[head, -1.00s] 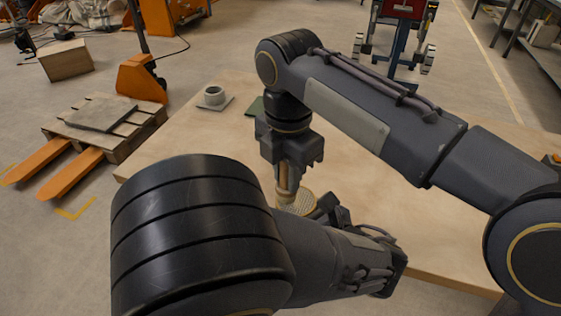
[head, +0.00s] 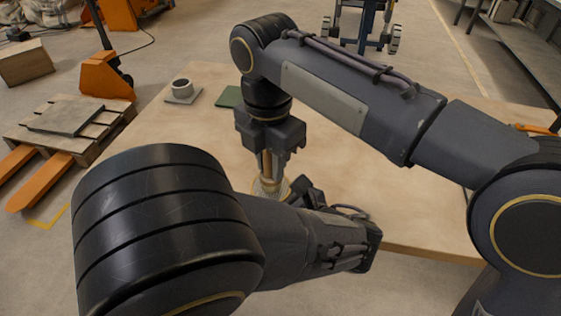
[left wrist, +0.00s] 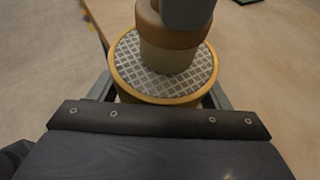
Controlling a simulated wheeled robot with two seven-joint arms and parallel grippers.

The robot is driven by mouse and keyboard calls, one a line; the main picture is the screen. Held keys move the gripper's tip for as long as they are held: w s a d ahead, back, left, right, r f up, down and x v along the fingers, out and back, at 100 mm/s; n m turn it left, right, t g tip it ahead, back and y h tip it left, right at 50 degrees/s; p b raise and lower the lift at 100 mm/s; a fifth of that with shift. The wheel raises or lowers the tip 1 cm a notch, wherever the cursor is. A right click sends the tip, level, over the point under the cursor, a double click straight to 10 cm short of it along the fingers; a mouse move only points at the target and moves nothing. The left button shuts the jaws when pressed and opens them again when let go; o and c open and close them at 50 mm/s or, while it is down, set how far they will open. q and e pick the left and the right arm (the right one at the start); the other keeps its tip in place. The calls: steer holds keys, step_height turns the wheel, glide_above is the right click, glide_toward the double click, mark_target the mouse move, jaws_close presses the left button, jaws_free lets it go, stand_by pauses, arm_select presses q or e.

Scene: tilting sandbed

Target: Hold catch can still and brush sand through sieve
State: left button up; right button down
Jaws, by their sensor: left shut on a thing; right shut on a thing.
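The round sieve (head: 257,188) has a mesh face and a brass-coloured rim, and it also shows in the left wrist view (left wrist: 130,75). My left gripper (left wrist: 160,88) has a finger on either side of the catch can under the sieve. The can is almost wholly hidden under the rim. In the head view my left arm hides most of that gripper. My right gripper (head: 270,148) points down and is shut on the wooden brush (head: 266,165). The brush (left wrist: 168,58) stands upright on the mesh, towards the far side of it. I cannot make out any sand.
A grey pot (head: 182,87) on a small plate and a green pad (head: 229,97) lie at the table's far left. The wooden table (head: 400,205) is clear to the right. A pallet (head: 70,130) with an orange pallet truck stands left of the table.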

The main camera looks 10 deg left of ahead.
arm_select(q)
steer(key=shift+d, duration=0.1)
arm_select(e)
steer(key=shift+a, duration=1.55)
steer(key=shift+d+f, duration=0.1)
steer(key=shift+d, duration=3.1)
steer(key=a, duration=0.6)
steer(key=shift+a, duration=0.25)
step_height(320, 180, up, 8)
arm_select(q)
steer(key=o, duration=1.2)
steer(key=shift+o, duration=0.2)
